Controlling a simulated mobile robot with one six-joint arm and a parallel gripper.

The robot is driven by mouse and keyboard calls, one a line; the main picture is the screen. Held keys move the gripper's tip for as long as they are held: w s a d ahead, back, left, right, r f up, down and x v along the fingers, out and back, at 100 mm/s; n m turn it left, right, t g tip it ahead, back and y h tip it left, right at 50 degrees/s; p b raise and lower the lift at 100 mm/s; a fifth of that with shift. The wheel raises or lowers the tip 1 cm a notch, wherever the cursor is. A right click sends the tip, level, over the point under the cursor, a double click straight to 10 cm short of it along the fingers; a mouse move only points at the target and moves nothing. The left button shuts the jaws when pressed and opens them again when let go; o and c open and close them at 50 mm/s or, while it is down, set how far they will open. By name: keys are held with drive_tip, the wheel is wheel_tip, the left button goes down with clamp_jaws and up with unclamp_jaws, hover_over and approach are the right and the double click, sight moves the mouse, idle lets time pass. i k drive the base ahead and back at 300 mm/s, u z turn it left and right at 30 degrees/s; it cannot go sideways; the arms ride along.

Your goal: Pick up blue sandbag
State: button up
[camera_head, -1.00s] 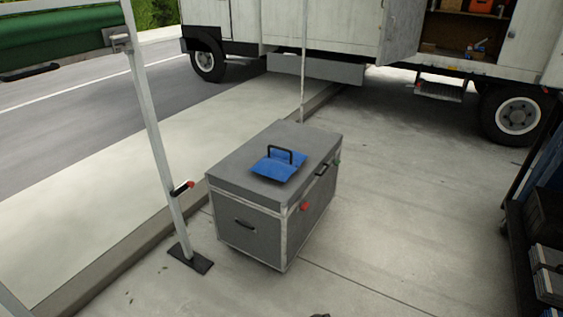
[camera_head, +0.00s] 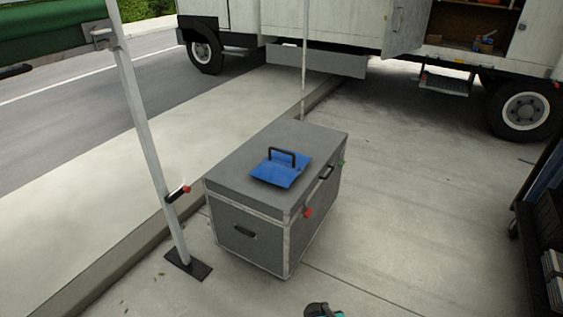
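The blue sandbag (camera_head: 279,173) lies flat on top of a grey case (camera_head: 237,187). It has a black loop handle (camera_head: 283,153) standing up from it. A small dark and teal piece (camera_head: 323,310) shows at the bottom edge of the view and looks like the end of my arm. It is in front of the case and apart from the sandbag. My gripper's fingers cannot be made out, so whether it is open or shut does not show.
A thin white pole on a dark foot (camera_head: 188,265) stands left of the case. A curb runs behind it. A white truck (camera_head: 340,22) stands at the back, and a dark rack (camera_head: 545,240) is at the right edge. The pavement right of the case is clear.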

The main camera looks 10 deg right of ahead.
sight(282, 167)
drive_tip(key=i, duration=0.5)
drive_tip(key=z, duration=0.05)
drive_tip(key=k, duration=1.3)
drive_tip(key=u, duration=0.25)
drive_tip(key=i, duration=0.4)
drive_tip(key=u, duration=0.5)
drive_tip(key=i, duration=1.5)
